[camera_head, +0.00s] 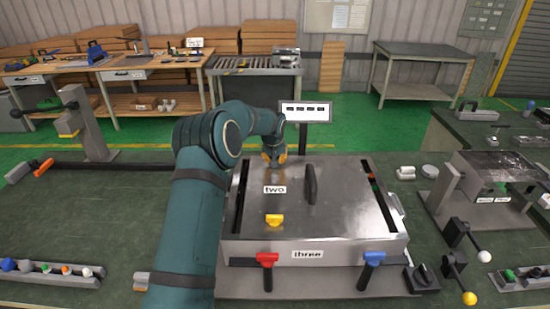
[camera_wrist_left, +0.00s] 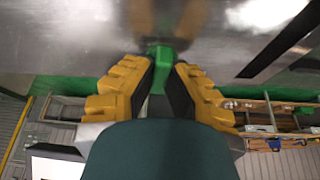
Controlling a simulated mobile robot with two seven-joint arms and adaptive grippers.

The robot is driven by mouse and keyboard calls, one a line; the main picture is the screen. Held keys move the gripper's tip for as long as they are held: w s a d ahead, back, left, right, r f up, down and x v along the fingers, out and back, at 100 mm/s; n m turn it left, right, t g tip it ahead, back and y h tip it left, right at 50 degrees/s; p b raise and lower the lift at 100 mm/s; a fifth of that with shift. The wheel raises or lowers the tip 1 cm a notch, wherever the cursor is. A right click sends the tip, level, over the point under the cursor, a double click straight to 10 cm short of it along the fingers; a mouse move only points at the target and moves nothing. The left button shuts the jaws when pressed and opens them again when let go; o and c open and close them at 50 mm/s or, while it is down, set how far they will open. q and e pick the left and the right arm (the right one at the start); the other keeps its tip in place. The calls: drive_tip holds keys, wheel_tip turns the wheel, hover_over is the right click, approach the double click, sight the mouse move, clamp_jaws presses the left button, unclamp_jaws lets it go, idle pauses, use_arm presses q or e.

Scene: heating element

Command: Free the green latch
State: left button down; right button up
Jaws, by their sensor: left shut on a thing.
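The metal box (camera_head: 345,235) stands on the green bench, with a black handle (camera_head: 311,184) on its lid. My left gripper (camera_head: 273,157) is at the far edge of the lid, left of its middle. In the left wrist view, my left gripper's yellow fingers (camera_wrist_left: 163,64) are shut on the green latch (camera_wrist_left: 159,53), which sits against the metal. In the head view the latch is hidden by the gripper. A yellow latch (camera_head: 274,219) is on the lid, and a red latch (camera_head: 267,260) and a blue latch (camera_head: 373,258) are on the near side.
A small sign (camera_head: 306,111) stands just behind the box. Levers with white and yellow knobs (camera_head: 469,298) stand at the right. A tray of coloured pieces (camera_head: 45,272) lies at the left.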

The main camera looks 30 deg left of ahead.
use_arm(q)
drive_tip(key=m+h+p, duration=0.1)
drive_tip(key=m, duration=0.3)
drive_tip(key=shift+h, duration=0.4)
drive_tip(key=m+h, duration=0.1)
drive_tip(key=m, duration=0.4)
drive_tip(key=shift+f+h+p, duration=0.1)
drive_tip(key=shift+h+p, duration=0.3)
drive_tip(key=m+h, duration=0.1)
drive_tip(key=m, duration=0.2)
drive_tip(key=shift+g+p, duration=0.3)
drive_tip(key=shift+m+g+h+p, duration=0.6)
drive_tip(key=shift+m+p, duration=0.05)
drive_tip(key=shift+m, duration=1.55)
drive_tip(key=c, duration=1)
unclamp_jaws()
